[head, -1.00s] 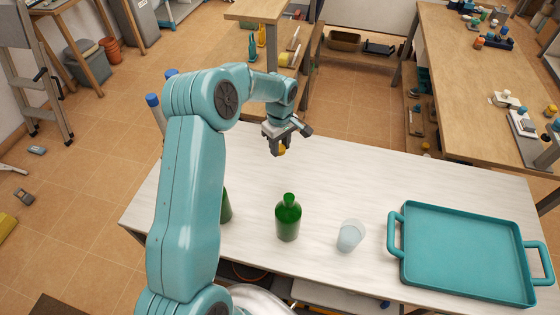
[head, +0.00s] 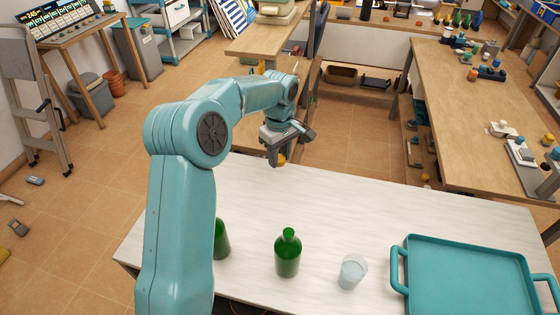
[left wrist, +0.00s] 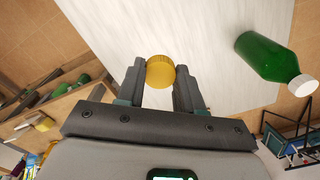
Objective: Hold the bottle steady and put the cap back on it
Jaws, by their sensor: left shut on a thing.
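My left gripper (head: 278,160) is shut on a yellow cap (left wrist: 160,71), which shows between its two fingertips in the left wrist view. In the head view the gripper hangs over the far edge of the white table, beyond and above a green bottle (head: 288,254). That bottle stands upright with a bare green neck. A second green bottle (head: 221,240) is partly hidden behind my left arm. The left wrist view shows a green bottle (left wrist: 262,58) with a white top, apart from the gripper; I cannot tell which bottle it is. My right gripper is not in view.
A clear glass (head: 351,272) stands right of the open bottle. A teal tray (head: 398,270) with handles lies at the table's right. The white table (head: 420,212) is bare between its far edge and these things. A wooden workbench (head: 450,90) stands behind at the right.

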